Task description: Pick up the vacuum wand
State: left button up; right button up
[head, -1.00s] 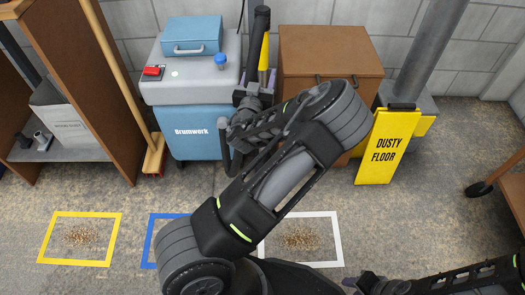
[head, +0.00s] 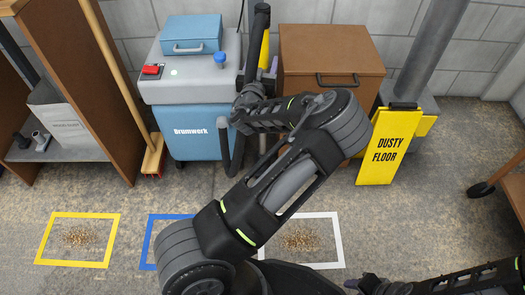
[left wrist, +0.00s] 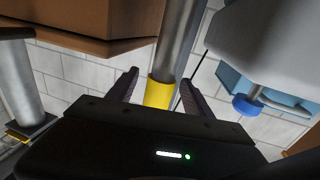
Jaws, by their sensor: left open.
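The vacuum wand (head: 265,50) stands upright beside the blue-and-grey vacuum, with a dark tube and a yellow part showing in the head view. In the left wrist view the wand is a grey metal tube (left wrist: 179,40) with a yellow band (left wrist: 158,92). My left gripper (left wrist: 162,88) is open, with one finger on each side of the yellow band and apparent gaps beside it. In the head view my left gripper (head: 256,84) is at the wand, partly hidden by its own wrist. My right gripper (head: 362,284) is at the bottom edge, its jaws unclear.
The vacuum (head: 195,130) stands left of the wand, with a blue case (head: 191,34) on top. A brown cabinet (head: 330,55) is close on the right. A yellow sign (head: 388,148) stands further right. Taped floor squares, yellow (head: 40,240) and white (head: 338,240), lie in front.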

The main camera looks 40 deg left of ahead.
pick_arm(q)
jog(key=shift+r, duration=0.1)
grip_shut()
dwell(0.5)
